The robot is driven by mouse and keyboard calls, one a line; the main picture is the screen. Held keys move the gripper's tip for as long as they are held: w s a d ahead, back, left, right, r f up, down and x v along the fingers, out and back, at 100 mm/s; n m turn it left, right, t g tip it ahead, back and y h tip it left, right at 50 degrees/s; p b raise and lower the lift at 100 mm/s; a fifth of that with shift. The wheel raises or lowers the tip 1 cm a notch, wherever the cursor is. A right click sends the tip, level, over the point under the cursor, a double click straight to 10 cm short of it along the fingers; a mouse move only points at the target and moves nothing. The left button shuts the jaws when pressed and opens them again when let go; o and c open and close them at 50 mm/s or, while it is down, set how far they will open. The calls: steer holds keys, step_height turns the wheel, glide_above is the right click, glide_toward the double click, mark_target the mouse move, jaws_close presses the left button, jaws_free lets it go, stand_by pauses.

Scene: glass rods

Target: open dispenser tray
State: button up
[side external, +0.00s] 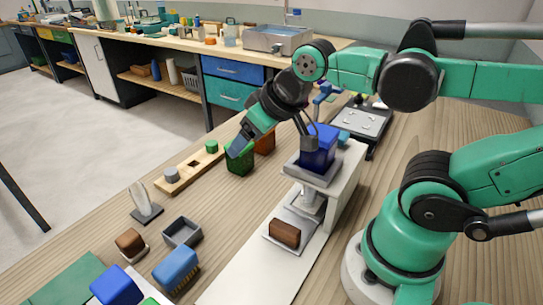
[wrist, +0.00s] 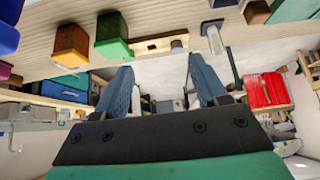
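My gripper (side external: 238,149) points down and left beside a green block (side external: 240,162) in the side external view; I cannot tell whether it touches it. In the wrist view my gripper (wrist: 161,66) has its two blue-grey fingers apart with nothing between them. No part is clearly recognisable as the dispenser tray. A white stand (side external: 345,185) carries a grey upper tray (side external: 309,175) with a dark blue block (side external: 318,150) on it. Below, a metal plate (side external: 272,243) holds a brown block (side external: 285,233). My gripper is left of this stand, apart from it.
A wooden strip (side external: 172,187) with a grey peg and a green peg lies left of my gripper. A clear upright piece (side external: 141,197), an empty grey tray (side external: 182,232) and a brush-like blue block (side external: 176,268) are nearer. A black-edged panel (side external: 360,124) lies behind the stand.

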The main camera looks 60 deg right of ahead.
steer(key=o, duration=0.4)
steer(key=r, duration=0.1)
steer(key=r+m, duration=0.1)
steer(key=r, duration=0.1)
steer(key=shift+s+a+r+g, duration=0.1)
steer(key=shift+s+a+g, duration=0.1)
steer(key=shift+s+g, duration=0.1)
steer(key=m+g, duration=0.7)
steer(key=m, duration=1)
glide_above(285, 227)
step_height(285, 227, down, 10)
steer(key=shift+r, duration=0.2)
steer(key=shift+f, duration=3.1)
